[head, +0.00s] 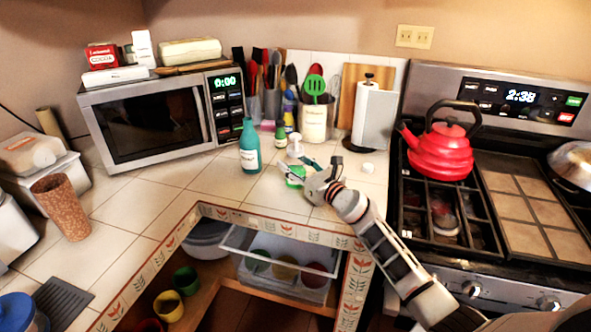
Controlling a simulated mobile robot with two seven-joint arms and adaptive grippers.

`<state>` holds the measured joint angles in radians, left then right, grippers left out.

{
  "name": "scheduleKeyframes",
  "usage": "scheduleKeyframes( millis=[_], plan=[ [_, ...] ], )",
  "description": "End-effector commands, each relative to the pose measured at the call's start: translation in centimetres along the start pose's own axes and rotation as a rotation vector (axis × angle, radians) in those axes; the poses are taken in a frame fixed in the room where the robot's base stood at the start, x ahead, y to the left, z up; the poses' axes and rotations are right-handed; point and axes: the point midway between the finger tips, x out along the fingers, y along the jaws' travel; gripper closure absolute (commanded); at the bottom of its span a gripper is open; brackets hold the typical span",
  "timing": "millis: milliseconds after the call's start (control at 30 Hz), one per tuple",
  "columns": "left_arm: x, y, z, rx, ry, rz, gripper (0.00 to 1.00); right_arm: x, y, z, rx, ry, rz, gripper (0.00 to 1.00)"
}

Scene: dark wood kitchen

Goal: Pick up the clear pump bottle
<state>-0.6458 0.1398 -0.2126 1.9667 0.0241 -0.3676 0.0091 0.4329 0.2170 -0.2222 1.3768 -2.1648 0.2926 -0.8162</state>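The clear pump bottle (295,149) stands on the tiled counter near the corner, with a white pump top and green showing lower down. My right gripper (297,171) reaches in from the lower right, at the bottle's front right side. Its fingers are spread apart and partly cover the bottle's body. I cannot tell whether either finger touches it. My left gripper is not in view.
A teal bottle (250,147) stands just left of the pump bottle. Behind are a utensil crock (314,123) and a paper towel holder (373,118). A small white object (367,168) lies to the right. A microwave (155,121) and red kettle (441,152) stand farther out.

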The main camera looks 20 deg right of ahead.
Motion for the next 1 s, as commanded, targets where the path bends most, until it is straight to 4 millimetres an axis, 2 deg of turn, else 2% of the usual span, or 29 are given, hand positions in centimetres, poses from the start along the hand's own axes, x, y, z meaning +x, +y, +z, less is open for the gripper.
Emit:
scheduleKeyframes(
  millis=[333,533,667,833,933,1000],
  plan=[
    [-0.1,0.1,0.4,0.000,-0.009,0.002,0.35,0.0,0.0,0.4,0.000,-0.002,0.000,0.82],
    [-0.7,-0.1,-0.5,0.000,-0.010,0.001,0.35,0.0,0.1,2.2,0.000,-0.005,0.000,0.82],
    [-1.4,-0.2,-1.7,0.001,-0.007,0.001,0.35,0.0,0.1,4.7,0.001,-0.006,0.000,0.82],
    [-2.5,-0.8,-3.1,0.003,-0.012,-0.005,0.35,0.0,0.0,9.3,0.000,-0.008,0.000,0.82],
    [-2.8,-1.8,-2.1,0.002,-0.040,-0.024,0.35,0.0,0.0,12.0,0.000,-0.008,0.000,0.82],
    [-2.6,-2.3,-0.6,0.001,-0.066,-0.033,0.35,0.0,0.0,13.7,-0.001,-0.009,0.001,0.82]
  ],
)
